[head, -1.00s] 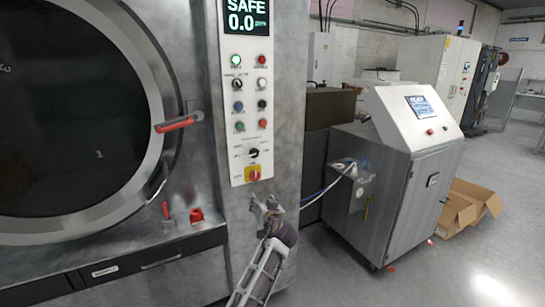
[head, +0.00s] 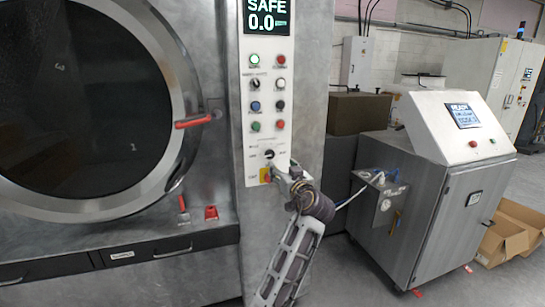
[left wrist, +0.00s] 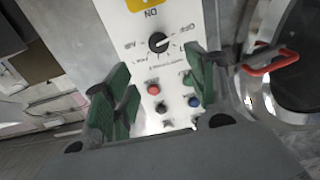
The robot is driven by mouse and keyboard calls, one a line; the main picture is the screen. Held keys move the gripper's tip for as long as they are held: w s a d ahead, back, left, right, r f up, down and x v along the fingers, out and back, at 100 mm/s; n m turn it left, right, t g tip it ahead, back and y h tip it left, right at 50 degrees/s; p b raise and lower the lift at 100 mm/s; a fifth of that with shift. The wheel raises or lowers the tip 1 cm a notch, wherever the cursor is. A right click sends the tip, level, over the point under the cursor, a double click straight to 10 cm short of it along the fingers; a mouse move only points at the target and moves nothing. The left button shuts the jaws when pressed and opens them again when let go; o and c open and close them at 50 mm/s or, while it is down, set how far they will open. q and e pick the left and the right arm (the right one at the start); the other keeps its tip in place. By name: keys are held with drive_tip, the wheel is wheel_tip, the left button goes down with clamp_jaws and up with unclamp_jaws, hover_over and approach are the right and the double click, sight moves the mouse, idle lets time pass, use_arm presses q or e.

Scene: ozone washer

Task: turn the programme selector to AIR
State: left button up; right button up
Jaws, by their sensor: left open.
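The programme selector (head: 269,155) is a small black round knob low on the white control panel, above a yellow plate with a red switch. In the left wrist view the selector (left wrist: 158,42) appears upside down with the panel, and a light pointer mark on it seems to point toward the OFF label; the AIR label is on the other side. My left gripper (head: 280,169) is just below and right of the selector. In the left wrist view its green-padded fingers (left wrist: 160,82) are apart and empty, with the selector beyond their tips. My right gripper is out of view.
Several coloured buttons (head: 254,106) sit above the selector on the panel. The yellow plate (head: 264,175) is partly hidden by my gripper. A round door with a red handle (head: 193,121) is at left. A grey cabinet with a screen (head: 430,190) stands at right.

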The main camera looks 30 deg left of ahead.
use_arm(q)
drive_tip(key=p, duration=0.1)
approach(270, 154)
drive_tip(key=x, duration=0.3)
drive_tip(key=p+x, duration=0.1)
drive_tip(key=x, duration=0.3)
drive_tip(key=shift+r, duration=0.1)
drive_tip(key=shift+x, duration=1.15)
drive_tip(key=shift+w, duration=0.1)
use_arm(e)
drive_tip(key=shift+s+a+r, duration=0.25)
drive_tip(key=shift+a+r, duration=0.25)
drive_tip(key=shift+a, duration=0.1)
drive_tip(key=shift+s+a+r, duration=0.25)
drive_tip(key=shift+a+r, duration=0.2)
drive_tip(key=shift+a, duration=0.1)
use_arm(q)
drive_tip(key=c, duration=1)
